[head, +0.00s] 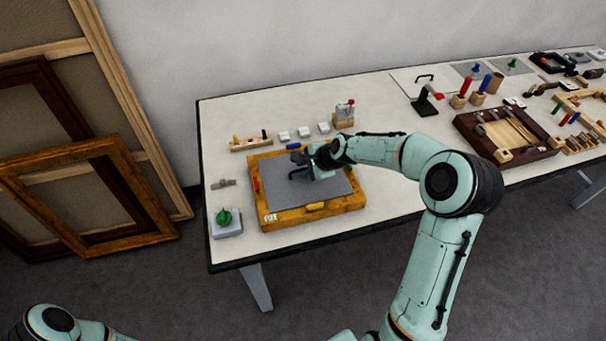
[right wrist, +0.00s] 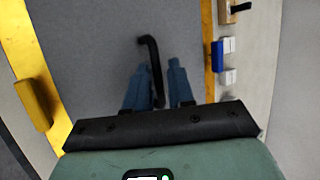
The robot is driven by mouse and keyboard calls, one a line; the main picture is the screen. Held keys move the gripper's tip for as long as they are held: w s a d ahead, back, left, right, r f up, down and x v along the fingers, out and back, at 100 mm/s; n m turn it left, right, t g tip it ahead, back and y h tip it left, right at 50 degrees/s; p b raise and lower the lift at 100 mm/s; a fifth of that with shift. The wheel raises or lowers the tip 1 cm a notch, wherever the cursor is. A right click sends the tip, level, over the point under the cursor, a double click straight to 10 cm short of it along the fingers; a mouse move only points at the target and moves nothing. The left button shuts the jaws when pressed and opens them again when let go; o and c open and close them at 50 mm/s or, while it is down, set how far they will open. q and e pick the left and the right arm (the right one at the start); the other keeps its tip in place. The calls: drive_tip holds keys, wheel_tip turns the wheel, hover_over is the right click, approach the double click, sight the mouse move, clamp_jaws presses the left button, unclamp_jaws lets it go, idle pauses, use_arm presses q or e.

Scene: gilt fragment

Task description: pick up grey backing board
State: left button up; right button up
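The grey backing board (head: 280,198) lies flat inside a gilt frame (head: 345,203) on the near left part of the table. It also fills much of the right wrist view (right wrist: 90,50). A black bent handle (right wrist: 152,60) stands on the board. My right gripper (head: 305,172) is over the board at the handle. In the right wrist view its two blue fingers (right wrist: 157,75) are apart, with the handle between them and a gap showing beside the right finger. Whether the fingers touch the handle is unclear. My left gripper is out of view.
Yellow (head: 316,206), blue (head: 293,146) and red (head: 256,184) pieces sit on the frame's sides. A green-topped block (head: 226,220) stands left of it. A wooden tool rack (head: 250,143) and small white blocks are behind. A dark frame (head: 510,150) lies at the right.

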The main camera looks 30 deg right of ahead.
drive_tip(key=shift+s, duration=0.15)
clamp_jaws()
